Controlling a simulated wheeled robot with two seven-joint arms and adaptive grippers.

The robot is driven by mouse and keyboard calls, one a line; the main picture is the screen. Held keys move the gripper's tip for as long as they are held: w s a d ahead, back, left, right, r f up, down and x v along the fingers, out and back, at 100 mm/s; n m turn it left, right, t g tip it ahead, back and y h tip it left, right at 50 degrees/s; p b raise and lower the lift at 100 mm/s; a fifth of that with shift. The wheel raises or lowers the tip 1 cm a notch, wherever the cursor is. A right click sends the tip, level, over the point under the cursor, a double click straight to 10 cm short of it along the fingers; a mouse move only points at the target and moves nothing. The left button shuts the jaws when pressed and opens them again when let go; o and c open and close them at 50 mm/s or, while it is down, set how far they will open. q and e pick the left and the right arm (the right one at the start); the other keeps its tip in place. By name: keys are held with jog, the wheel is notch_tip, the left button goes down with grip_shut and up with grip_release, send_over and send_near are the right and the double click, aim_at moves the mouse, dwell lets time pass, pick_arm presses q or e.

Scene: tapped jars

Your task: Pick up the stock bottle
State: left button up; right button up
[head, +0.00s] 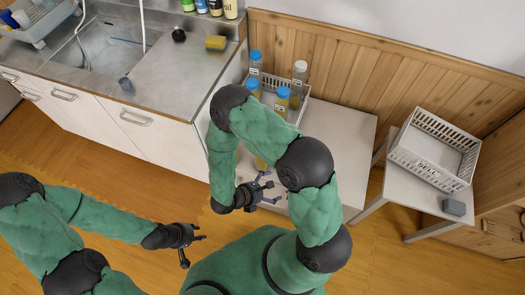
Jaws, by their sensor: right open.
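Several bottles stand in and around a grey basket (268,82) on the low table. They include a rear blue-capped bottle (255,63), a front blue-capped bottle (282,100) with amber contents and a white-capped bottle (299,72). I cannot tell which is the stock bottle, as the labels are too small to read. Part of an amber bottle (261,163) shows just beyond my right gripper (270,189), partly hidden by my arm. The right gripper is open, with nothing seen between its fingers. My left gripper (197,249) is open and empty over the floor.
The low table (340,130) is bare to the right of the basket. A white crate marked SELL (436,150) and a grey block (454,207) are on a side table. The sink counter (165,85) with a sponge (215,43) is at left.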

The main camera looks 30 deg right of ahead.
jog(key=w+a+r+n+t+h, duration=0.1)
jog(key=w+a+r+n+t, duration=0.3)
jog(key=w+t, duration=0.4)
jog(key=r+b+x, duration=0.1)
jog(key=b+x, duration=0.1)
jog(key=x, duration=0.9)
jog(key=shift+w+d+g+b, duration=0.3)
jog(key=shift+w+d+b, duration=0.1)
jog(key=shift+w, duration=0.15)
jog(key=shift+r, duration=0.1)
jog(key=c, duration=1.6)
